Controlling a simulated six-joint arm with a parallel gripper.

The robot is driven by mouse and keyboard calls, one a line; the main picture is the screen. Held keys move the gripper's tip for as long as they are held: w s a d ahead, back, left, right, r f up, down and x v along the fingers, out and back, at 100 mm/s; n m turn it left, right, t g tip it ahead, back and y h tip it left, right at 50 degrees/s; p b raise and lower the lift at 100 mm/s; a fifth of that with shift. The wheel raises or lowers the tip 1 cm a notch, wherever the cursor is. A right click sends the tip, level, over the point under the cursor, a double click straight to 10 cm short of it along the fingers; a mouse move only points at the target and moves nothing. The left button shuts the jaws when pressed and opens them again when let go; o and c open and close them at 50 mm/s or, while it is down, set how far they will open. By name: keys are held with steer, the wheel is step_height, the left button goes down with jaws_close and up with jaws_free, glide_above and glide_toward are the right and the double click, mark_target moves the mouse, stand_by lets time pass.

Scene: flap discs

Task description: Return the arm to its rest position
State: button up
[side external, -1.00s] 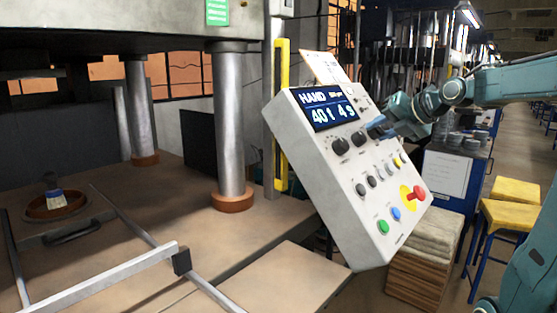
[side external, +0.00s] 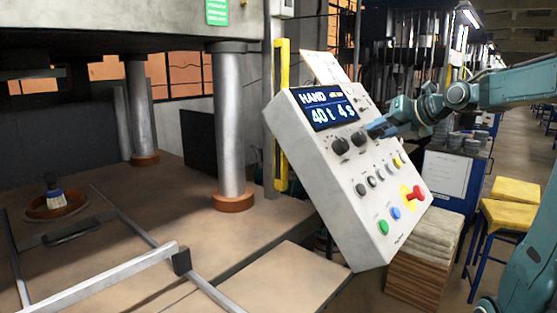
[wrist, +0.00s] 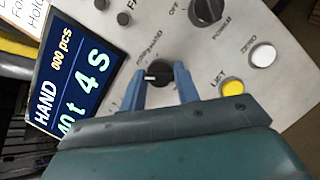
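My gripper (wrist: 161,70) is open in the wrist view, with its two blue-grey fingers apart. A black selector knob (wrist: 158,75) shows between and beyond the fingertips; I cannot tell whether a finger touches it. In the side external view my gripper (side external: 371,131) is at the tilted control panel (side external: 330,190), close to the right one of two black knobs (side external: 359,139). Nothing is held in the fingers. The panel display (side external: 325,108) reads HAND, 40 t and 4 s.
The panel carries several coloured buttons and a red emergency stop (side external: 414,193). A steel press column (side external: 231,130) stands to the left. A stack of boards (side external: 425,250) and yellow-topped stools (side external: 515,215) stand at the right. Air right of the panel is partly clear.

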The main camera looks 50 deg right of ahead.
steer(key=shift+o, duration=1.2)
steer(key=shift+r, duration=0.1)
